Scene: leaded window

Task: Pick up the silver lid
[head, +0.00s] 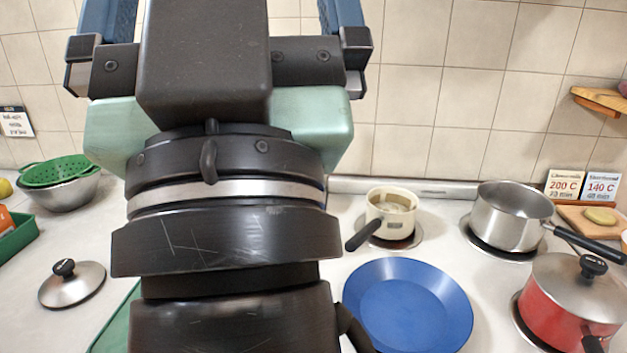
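A silver lid (80,289) with a black knob lies on the white counter at the lower left. A second silver lid (560,280) with a black knob sits on the red pot (555,318) at the right. My gripper (218,20) is raised at the top of the view, up and to the right of the loose lid and well apart from it. Its blue fingers are spread wide, so it is open. The fingertips are cut off by the top edge, and I see nothing held.
A green colander (55,171) rests in a metal bowl (68,196) at the left, near a green crate (18,240). A blue plate (408,305), cream saucepan (391,212) and steel saucepan (512,217) stand right of my arm. The counter around the loose lid is mostly clear.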

